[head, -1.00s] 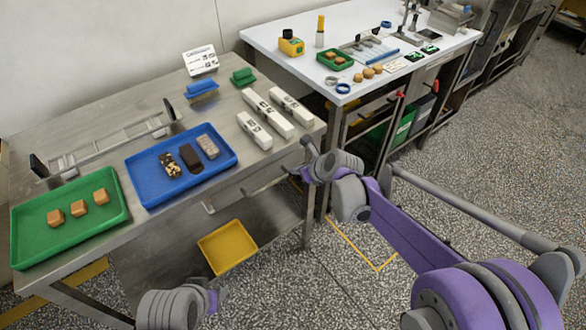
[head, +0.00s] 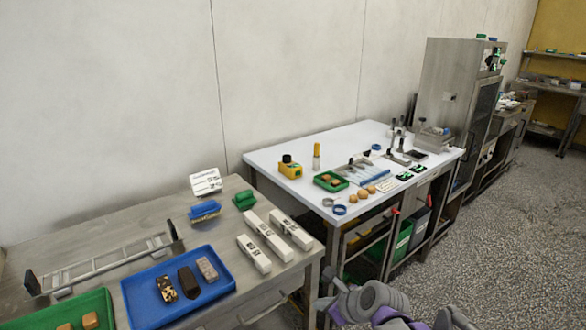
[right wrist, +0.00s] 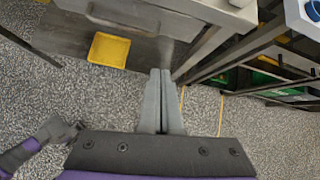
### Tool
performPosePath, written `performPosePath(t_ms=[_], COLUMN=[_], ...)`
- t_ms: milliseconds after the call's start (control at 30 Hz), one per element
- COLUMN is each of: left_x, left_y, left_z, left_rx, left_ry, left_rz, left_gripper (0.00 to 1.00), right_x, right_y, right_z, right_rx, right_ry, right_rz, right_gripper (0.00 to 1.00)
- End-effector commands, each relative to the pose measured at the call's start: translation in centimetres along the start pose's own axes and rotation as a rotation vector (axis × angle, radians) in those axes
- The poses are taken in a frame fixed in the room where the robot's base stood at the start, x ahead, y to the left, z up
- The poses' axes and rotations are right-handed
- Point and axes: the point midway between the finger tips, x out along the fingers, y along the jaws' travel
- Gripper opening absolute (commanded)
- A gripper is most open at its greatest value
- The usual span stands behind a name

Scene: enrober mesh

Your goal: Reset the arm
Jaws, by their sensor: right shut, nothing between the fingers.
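My right gripper (head: 328,290) is at the bottom edge of the head view, in front of the gap between the two tables, with purple and grey arm links behind it. In the right wrist view my right gripper (right wrist: 160,72) shows its two grey fingers pressed together with nothing between them. They point over the floor near a table leg, clear of any object. A purple and grey part of my other arm (right wrist: 42,142) shows at the left of the right wrist view. Its fingers are too small to read, and that arm is outside the head view.
The steel table (head: 120,228) carries a blue tray (head: 215,292) with several bars, a green tray (head: 98,318), white boxes (head: 265,236) and brushes. The white-topped table (head: 290,165) stands behind. A yellow tray (right wrist: 109,50) lies low under the steel table. Floor at right (head: 510,230) is free.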

Motion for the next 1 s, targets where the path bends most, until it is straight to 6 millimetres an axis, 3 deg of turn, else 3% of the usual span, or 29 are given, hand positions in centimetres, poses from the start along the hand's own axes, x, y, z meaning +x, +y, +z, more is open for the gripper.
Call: performPosePath(t_ms=[300,600,800,1000], left_x=[-3.9,-7.1,-8.3,-8.4], left_y=[0.0,0.0,0.0,0.0], left_z=[-2.4,-4.8,-5.8,-6.0], left_rx=[0.0,0.0,0.0,0.0], left_ry=[0.015,0.032,0.04,0.041], left_rz=[0.0,0.0,0.0,0.0], left_gripper=[0.5,0.5,0.5,0.5], right_x=[-10.1,-17.4,-19.5,-19.9], right_y=[4.2,7.6,8.6,8.8], right_z=[-5.1,-11.6,-14.4,-15.0], right_rx=[-0.991,-1.938,-2.3,-2.378], right_ry=[0.183,0.36,0.415,0.424], right_rz=[0.027,0.22,0.355,0.391], right_gripper=[0.0,0.0,0.0,0.0])
